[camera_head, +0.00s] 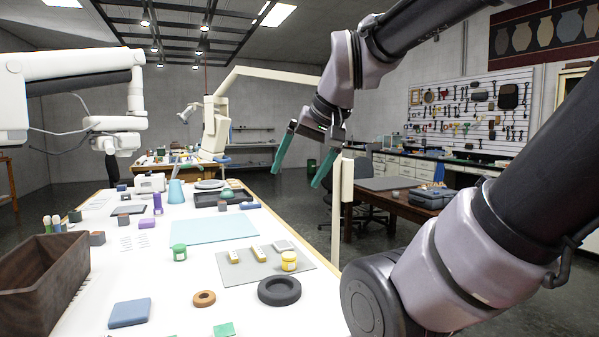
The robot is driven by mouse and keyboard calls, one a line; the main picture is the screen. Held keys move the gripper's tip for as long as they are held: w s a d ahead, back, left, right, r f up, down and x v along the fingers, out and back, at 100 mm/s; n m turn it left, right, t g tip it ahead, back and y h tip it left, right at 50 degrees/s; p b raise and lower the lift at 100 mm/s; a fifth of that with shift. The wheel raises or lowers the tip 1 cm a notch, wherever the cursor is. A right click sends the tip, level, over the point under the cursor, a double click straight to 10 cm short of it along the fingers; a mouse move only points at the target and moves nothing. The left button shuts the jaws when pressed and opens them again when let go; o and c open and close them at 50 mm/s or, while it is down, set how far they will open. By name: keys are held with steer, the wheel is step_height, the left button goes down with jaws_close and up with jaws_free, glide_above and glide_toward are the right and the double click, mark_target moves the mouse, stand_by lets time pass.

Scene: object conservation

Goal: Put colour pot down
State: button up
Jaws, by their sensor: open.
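Two small pots that could be the colour pot stand upright on the white table (120,275). The yellow pot (289,261) with a pale label is on the right part of a grey mat (240,271). The green pot (180,252) stands left of that mat, on the bare table. I cannot tell which one is the colour pot. My gripper (296,178) has two green fingers spread apart with nothing between them. It hangs in the air, high above and beyond the pots in the picture, clear of both.
Two yellowish blocks (233,256) and a pale grey square piece (284,245) lie on the mat. A black ring (279,291) lies at its front edge. A light blue sheet (212,230) lies behind.

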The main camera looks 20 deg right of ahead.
steer(key=m+g+h, duration=0.1)
steer(key=m+g, duration=0.2)
steer(key=m, duration=2.6)
glide_above(288, 254)
steer(key=s+d, duration=0.1)
steer(key=s, duration=0.1)
steer(key=f, duration=2.7)
steer(key=shift+d+f, duration=0.1)
steer(key=shift+d, duration=0.1)
steer(key=shift+a+x, duration=0.2)
steer(key=shift+x, duration=1.25)
steer(key=shift+a+x, duration=0.15)
steer(key=shift+x, duration=1.3)
jaws_close()
